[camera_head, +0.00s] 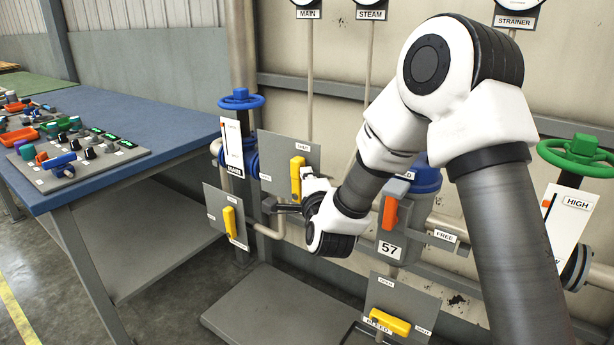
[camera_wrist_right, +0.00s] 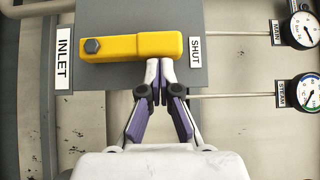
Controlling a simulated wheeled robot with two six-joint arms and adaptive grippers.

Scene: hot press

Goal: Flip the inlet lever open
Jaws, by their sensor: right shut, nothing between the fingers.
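The inlet lever (camera_head: 296,180) is a yellow bar on a grey plate (camera_head: 276,147). It stands upright in the head view, its free end towards the SHUT label. In the right wrist view the lever (camera_wrist_right: 130,47) lies across the top, between the INLET label (camera_wrist_right: 64,58) and the SHUT label (camera_wrist_right: 195,50). My right gripper (camera_wrist_right: 159,68) is shut and empty, its tips at the lever's long edge near the SHUT end. In the head view the right gripper (camera_head: 306,178) is at the lever's right side. I cannot tell whether they touch. My left gripper is out of view.
Another yellow lever (camera_head: 230,222) is at lower left and the bleed lever (camera_head: 390,321) is below. A blue handwheel (camera_head: 241,99) is above left. A blue table (camera_head: 150,120) with control panels stands left. An orange handle (camera_head: 390,213) is right of my gripper.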

